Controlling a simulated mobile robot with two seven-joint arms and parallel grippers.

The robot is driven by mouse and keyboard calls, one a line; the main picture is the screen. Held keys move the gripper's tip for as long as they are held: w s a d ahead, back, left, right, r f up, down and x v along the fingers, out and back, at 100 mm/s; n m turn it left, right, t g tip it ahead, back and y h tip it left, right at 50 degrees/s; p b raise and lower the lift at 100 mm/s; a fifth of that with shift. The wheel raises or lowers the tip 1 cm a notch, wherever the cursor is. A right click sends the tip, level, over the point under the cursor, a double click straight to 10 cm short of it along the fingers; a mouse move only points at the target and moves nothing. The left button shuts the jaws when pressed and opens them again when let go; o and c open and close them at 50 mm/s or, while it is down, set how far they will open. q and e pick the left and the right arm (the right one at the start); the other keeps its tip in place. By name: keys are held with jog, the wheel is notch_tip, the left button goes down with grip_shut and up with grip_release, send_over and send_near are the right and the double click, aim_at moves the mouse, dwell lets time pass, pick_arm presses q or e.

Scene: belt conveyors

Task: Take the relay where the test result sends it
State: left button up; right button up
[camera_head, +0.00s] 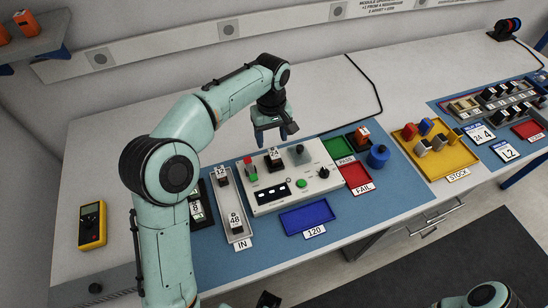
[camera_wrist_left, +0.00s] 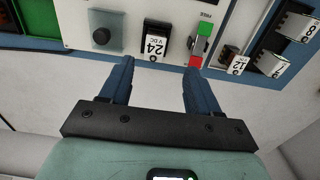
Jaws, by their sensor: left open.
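A dark relay marked 24 (camera_head: 273,160) stands on the white tester (camera_head: 322,183); in the left wrist view its label reads 24 V DC (camera_wrist_left: 157,42). My left gripper (camera_head: 275,134) is above and behind it, open and empty. In the left wrist view my two blue fingertips (camera_wrist_left: 160,66) are apart, with the relay beyond them. A red and green piece (camera_wrist_left: 201,45) is beside the relay; I cannot tell if either colour is lit. A green PASS tray (camera_head: 336,147) and a red FAIL tray (camera_head: 354,173) are right of the tester. My right gripper is not clearly visible.
The IN tray (camera_head: 239,203) holds relays marked 12 and 48. A blue tray marked 120 (camera_head: 307,217) lies in front, empty. A blue cylinder (camera_head: 378,156) stands near the FAIL tray. A yellow STOCK tray (camera_head: 455,161) holds several parts. A yellow meter (camera_head: 92,225) lies left.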

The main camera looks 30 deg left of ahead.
aim_at(274, 153)
pick_arm(q)
jog(key=f, duration=0.6)
jog(key=f+b, duration=0.1)
jog(key=f, duration=0.1)
jog(key=shift+w+d+f, duration=0.2)
jog(key=shift+w+f, duration=0.15)
jog(key=shift+f, duration=0.05)
jog(key=c, duration=1)
